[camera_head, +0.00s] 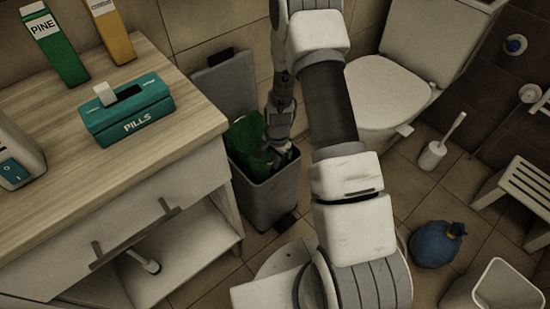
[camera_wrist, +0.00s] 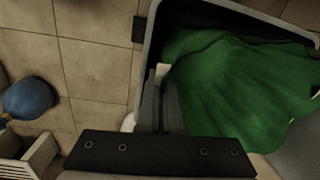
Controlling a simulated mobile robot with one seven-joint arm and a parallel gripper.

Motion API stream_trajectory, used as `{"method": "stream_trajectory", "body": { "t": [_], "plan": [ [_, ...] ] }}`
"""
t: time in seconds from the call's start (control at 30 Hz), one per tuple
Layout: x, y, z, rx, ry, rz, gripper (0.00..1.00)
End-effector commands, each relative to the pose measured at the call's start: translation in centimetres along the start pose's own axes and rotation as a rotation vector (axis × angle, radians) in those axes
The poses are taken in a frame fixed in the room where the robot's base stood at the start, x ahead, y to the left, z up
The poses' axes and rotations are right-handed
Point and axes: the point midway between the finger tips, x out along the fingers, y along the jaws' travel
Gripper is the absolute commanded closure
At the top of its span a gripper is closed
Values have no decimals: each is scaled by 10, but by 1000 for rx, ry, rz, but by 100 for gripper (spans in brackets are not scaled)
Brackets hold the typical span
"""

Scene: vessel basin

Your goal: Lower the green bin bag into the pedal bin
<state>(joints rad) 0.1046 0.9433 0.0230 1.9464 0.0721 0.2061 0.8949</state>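The green bin bag (camera_head: 246,133) lies bunched in the mouth of the grey pedal bin (camera_head: 268,195), partly below its rim. The bin's lid (camera_head: 228,84) stands raised at the back. In the wrist view the bag (camera_wrist: 240,85) spreads right from my fingers towards the far rim, and the near rim of the bin (camera_wrist: 152,38) is dark. My gripper (camera_head: 275,146) points down at the bin's right side. In the wrist view its fingers (camera_wrist: 160,76) are close together against the bag's left edge and look shut on it. The exact grip is partly hidden.
A wooden-topped cabinet (camera_head: 95,160) with a teal pills box (camera_head: 130,112) stands left of the bin. The toilet (camera_head: 385,95) is at the right.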

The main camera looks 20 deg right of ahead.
Motion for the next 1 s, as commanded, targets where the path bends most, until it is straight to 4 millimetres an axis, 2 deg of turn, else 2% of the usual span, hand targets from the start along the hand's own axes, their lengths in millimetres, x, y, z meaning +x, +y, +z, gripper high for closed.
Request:
{"method": "stream_trajectory", "body": {
  "t": [0.5, 0.8, 1.0],
  "plan": [
    [24, 1, 0, 0, 0, 0, 100],
    [26, 1, 0, -1, 0, 0, 100],
    [26, 2, 0, 0, 0, 0, 65]
  ]
}}
